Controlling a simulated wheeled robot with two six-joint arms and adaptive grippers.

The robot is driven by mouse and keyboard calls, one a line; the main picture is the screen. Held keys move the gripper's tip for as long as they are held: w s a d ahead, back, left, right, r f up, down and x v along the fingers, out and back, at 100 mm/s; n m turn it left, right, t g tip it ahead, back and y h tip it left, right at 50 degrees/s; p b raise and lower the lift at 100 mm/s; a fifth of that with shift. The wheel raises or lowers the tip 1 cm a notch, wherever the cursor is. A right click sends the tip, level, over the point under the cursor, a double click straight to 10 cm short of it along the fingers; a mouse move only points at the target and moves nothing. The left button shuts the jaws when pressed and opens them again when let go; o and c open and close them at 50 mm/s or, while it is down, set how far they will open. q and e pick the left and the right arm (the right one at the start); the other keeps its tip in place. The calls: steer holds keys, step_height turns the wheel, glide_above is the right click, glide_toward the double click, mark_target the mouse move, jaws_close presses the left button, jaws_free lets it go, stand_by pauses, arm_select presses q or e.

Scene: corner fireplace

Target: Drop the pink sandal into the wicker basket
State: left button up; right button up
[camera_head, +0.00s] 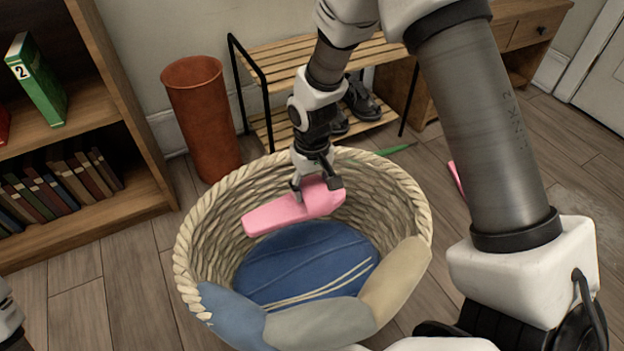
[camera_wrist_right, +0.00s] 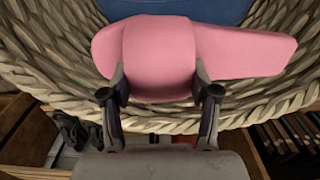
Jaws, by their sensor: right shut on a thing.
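The pink sandal (camera_head: 285,212) is in my right gripper (camera_head: 316,187), held over the wicker basket (camera_head: 205,225), within its rim as seen from above. The right wrist view shows the sandal (camera_wrist_right: 160,55) between both fingers, sole lengthwise across the view, with the basket's woven wall (camera_wrist_right: 50,75) behind. In the head view the basket holds a blue cushion (camera_head: 300,255) and folded cloths in blue, grey and beige at its near side. The sandal's height above the cushion is hard to tell. Only a bit of my left arm shows at the left edge.
Another pink item (camera_head: 456,178) lies on the floor, partly hidden by my right arm. A wooden shoe rack (camera_head: 290,62) with dark shoes (camera_head: 360,100) and a terracotta bin (camera_head: 203,115) stand behind the basket. A bookshelf (camera_head: 125,90) is at left. A green object (camera_head: 394,149) lies behind the rim.

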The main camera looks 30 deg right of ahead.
steer(key=shift+f, duration=0.9)
steer(key=o, duration=1.3)
steer(key=shift+r, duration=0.1)
